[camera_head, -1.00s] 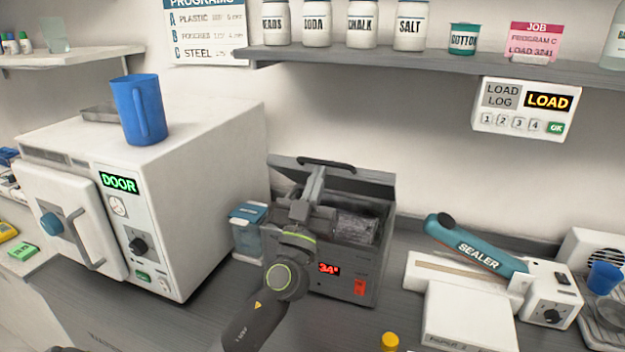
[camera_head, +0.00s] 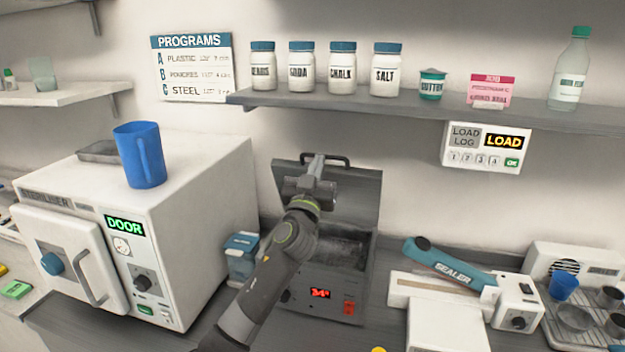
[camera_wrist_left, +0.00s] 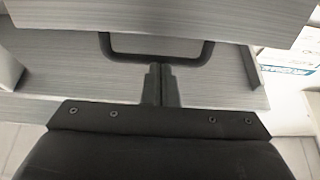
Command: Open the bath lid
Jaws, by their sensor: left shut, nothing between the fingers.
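The bath (camera_head: 352,283) is a dark grey box with a red number display on its front, on the counter in the head view. Its lid (camera_head: 358,192) stands raised, tilted up at the back, and the dark inside of the bath shows below it. The lid's black bar handle (camera_head: 338,157) is at its top edge; the handle also shows in the left wrist view (camera_wrist_left: 157,60). My left gripper (camera_head: 318,162) is shut and empty in front of the lid, its fingertips close to the handle. I cannot tell whether they touch it. My right gripper is out of view.
A white steriliser (camera_head: 185,215) with a blue jug (camera_head: 140,155) on top stands left of the bath. A blue-lidded container (camera_head: 241,258) sits between them. A sealer (camera_head: 450,268) lies to the right. A shelf (camera_head: 420,112) with jars runs above the bath.

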